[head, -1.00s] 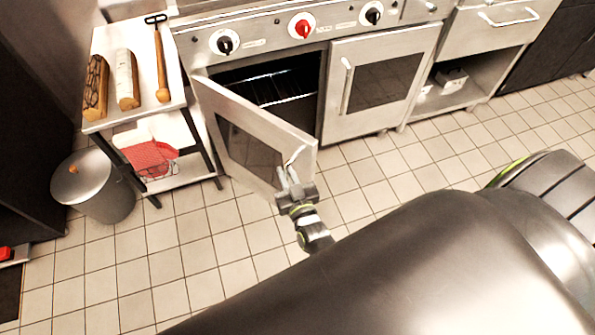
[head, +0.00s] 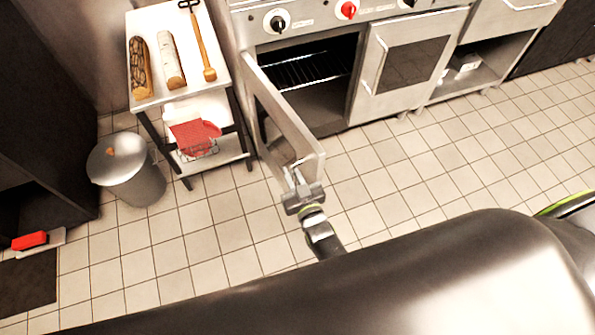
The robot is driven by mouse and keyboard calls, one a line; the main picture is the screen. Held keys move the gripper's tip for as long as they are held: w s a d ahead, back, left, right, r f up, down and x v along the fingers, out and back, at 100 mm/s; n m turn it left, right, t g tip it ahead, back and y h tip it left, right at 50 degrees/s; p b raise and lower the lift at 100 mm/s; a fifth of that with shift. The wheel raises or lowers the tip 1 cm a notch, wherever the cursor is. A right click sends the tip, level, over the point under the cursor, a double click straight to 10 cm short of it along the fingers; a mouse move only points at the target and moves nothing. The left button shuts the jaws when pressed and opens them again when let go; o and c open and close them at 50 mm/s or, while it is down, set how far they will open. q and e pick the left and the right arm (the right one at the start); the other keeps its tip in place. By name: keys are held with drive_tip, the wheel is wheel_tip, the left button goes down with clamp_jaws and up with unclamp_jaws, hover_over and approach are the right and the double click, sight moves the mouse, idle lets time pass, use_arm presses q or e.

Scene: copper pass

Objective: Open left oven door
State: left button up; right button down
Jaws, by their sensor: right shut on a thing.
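The left oven door (head: 284,118) stands swung out wide from the stove, hinged on its left side. Behind it the left oven's dark inside shows, with a wire rack (head: 303,69). My right gripper (head: 297,180) is at the door's free edge, low in front of it, and is shut on the door's handle (head: 300,162). The handle is partly hidden by the gripper and the door. The right oven door (head: 403,62) is closed. My left gripper is not in view.
A side table (head: 150,103) with two logs and a long wooden-handled tool stands left of the stove; a red basket (head: 194,135) is on its lower shelf. A lidded metal bin (head: 130,172) stands on the floor. The tiled floor right of the door is clear.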

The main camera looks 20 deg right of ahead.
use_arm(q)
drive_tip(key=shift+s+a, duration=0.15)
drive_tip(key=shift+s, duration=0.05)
use_arm(e)
drive_tip(key=shift+a, duration=0.15)
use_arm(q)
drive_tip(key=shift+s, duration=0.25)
use_arm(e)
drive_tip(key=c, duration=1.5)
unclamp_jaws()
drive_tip(key=shift+s, duration=0.1)
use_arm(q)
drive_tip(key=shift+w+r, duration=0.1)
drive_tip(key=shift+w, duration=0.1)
